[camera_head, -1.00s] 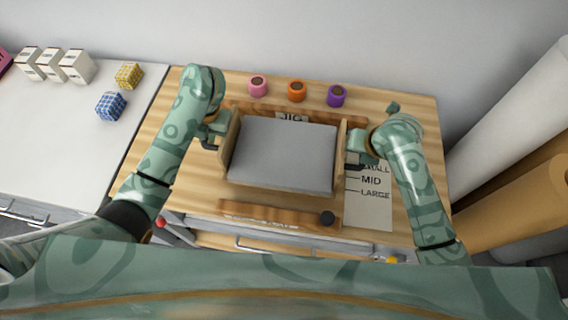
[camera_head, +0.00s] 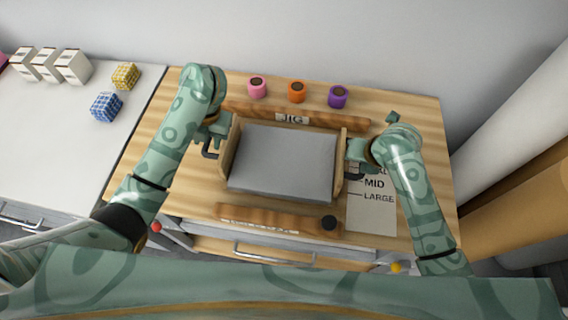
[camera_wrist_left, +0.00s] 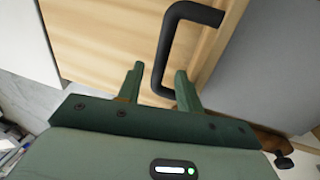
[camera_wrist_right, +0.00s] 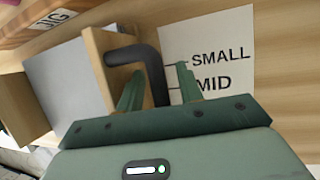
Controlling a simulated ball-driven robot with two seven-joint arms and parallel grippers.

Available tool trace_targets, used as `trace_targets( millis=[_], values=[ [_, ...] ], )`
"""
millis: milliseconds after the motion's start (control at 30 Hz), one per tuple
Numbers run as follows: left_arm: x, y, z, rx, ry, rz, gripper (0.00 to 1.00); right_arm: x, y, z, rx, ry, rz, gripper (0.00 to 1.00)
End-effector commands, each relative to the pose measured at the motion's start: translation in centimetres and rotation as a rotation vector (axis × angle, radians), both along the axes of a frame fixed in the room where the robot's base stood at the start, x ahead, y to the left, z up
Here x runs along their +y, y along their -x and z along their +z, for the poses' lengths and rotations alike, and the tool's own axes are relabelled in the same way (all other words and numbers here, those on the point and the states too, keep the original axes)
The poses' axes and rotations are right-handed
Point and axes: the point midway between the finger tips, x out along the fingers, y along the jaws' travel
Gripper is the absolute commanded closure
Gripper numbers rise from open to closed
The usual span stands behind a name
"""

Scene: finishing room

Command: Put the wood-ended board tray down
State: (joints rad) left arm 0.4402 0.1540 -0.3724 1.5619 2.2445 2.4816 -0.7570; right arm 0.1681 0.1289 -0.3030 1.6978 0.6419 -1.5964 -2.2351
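The wood-ended board tray (camera_head: 283,162) has a grey board between two upright wooden ends, each with a black handle. It looks level and seems to rest on the bench between the jig rail and the front wooden strip. My left gripper (camera_head: 212,138) is at the tray's left end. In the left wrist view its fingers (camera_wrist_left: 157,78) are apart, with the black handle (camera_wrist_left: 166,50) partly behind the right finger. My right gripper (camera_head: 358,153) is at the right end. In the right wrist view its fingers (camera_wrist_right: 158,72) stand apart on either side of the handle (camera_wrist_right: 153,68).
The jig rail (camera_head: 245,112) lies behind the tray, and a wooden strip with a black knob (camera_head: 329,222) lies in front. Pink, orange and purple rolls (camera_head: 297,92) stand at the back. A size sheet (camera_head: 371,212) lies right. A white counter (camera_head: 55,140) is at left.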

Motion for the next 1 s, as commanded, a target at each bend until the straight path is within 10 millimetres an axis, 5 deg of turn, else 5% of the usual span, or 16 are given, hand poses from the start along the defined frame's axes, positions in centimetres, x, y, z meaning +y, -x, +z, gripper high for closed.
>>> trace_targets(
  millis=[233, 633, 1000],
  values=[
    [-0.8, -0.3, 5.4, -0.015, -0.007, -0.005, 0.64, 0.0, 0.0, 0.0, 0.000, 0.000, 0.000, 0.64],
    [-1.8, 0.1, 9.0, -0.002, -0.002, -0.001, 0.64, -0.1, 0.1, 0.4, -0.001, 0.000, 0.000, 0.64],
    [-1.9, 0.2, 9.1, 0.000, -0.001, 0.000, 0.64, -1.1, 3.1, 7.4, -0.003, 0.001, 0.001, 0.64]
  ],
)
